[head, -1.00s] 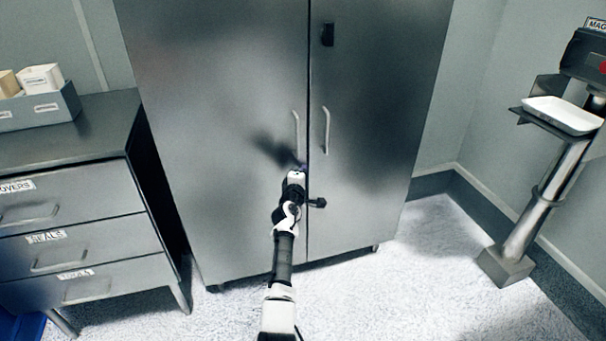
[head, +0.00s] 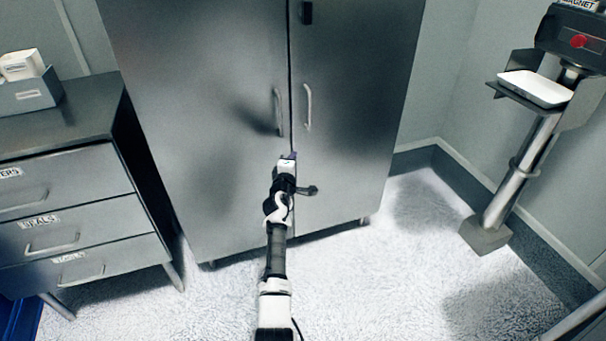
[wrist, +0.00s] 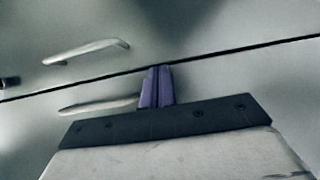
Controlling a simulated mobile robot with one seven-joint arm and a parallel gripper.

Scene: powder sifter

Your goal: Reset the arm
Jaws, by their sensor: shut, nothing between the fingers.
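My gripper (head: 290,156) is in front of the closed two-door metal cabinet (head: 215,110), a little below its two vertical handles. In the wrist view its purple fingers (wrist: 156,86) are together with nothing between them. The left door handle (head: 279,112) and the right door handle (head: 308,107) both show clear of the gripper in the head view. In the wrist view one handle (wrist: 98,106) shows close to the left of the fingers and the other handle (wrist: 86,51) lies beyond the door seam. I cannot tell the exact gap to the doors.
A metal drawer unit (head: 70,205) stands at the left with a grey bin (head: 28,95) on top. A pedestal stand (head: 515,175) holding a white tray (head: 535,88) is at the right. The floor (head: 400,260) between cabinet and stand is clear.

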